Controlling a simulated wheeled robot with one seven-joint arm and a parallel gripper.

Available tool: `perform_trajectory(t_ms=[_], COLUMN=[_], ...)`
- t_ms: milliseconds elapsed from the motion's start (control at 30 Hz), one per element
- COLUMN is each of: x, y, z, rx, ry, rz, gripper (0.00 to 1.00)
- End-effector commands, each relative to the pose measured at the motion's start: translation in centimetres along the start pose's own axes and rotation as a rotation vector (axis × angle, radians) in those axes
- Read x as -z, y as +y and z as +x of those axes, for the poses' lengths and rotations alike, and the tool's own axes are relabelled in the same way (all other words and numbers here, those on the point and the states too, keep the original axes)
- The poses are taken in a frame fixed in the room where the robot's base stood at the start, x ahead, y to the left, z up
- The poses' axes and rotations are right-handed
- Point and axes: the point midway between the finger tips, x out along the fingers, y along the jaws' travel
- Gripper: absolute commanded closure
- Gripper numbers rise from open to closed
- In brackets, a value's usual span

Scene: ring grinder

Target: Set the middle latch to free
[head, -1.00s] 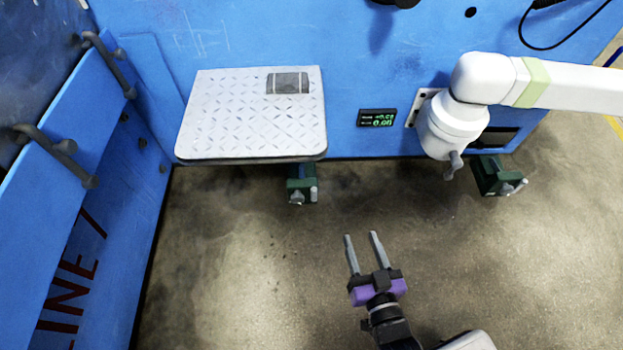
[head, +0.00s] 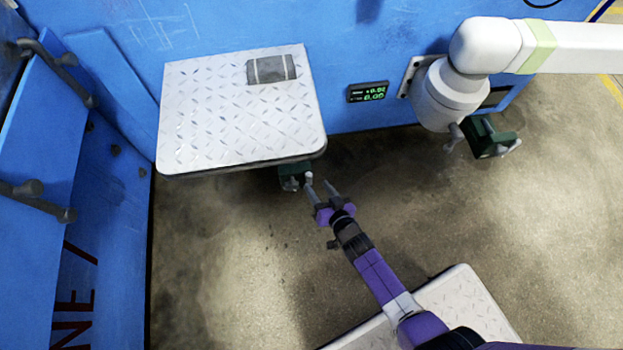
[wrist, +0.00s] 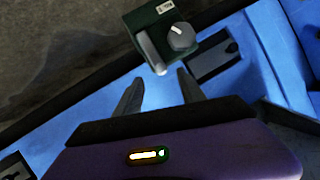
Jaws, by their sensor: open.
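A dark green latch box (head: 288,172) sits just below the front edge of the tread plate, partly hidden by it. A green box also fills the top middle of the wrist view (wrist: 135,24), with a grey round knob (wrist: 180,37), a pale lever and a small white label too small to read. My gripper (head: 318,185) is open and empty, close to the right of the box under the plate. In the wrist view its fingertips (wrist: 158,80) point at the lever, apparently short of it. A second green box (head: 487,138) stands further right. I cannot tell which is the middle latch.
The grey tread plate (head: 220,115) juts out above the near box and carries a grey block (head: 271,69). A white jointed arm (head: 450,88) hangs at right, beside a small green-lit display (head: 368,92). Blue panels with dark handles stand at left. The floor between is clear.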

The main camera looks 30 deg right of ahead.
Motion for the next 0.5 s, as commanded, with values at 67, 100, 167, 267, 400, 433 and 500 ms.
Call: perform_trajectory(t_ms=[67, 100, 167, 267, 400, 433, 500], x=[-0.4, -0.4, -0.4, -0.3, -0.2, -0.2, -0.1], y=[0.2, 0.3, 0.3, 0.2, 0.1, 0.1, 0.1], z=[1.5, 2.0, 2.8, 3.7, 4.6, 4.7, 4.9], rx=[0.0, -0.001, 0.0, 0.0, 0.0, 0.0, 0.0], ry=[0.005, 0.004, 0.004, 0.003, 0.002, 0.002, 0.002], rz=[-0.001, 0.0, -0.001, -0.002, 0.0, 0.0, -0.001], gripper=[0.53, 0.53, 0.53, 0.53, 0.53, 0.53, 0.53])
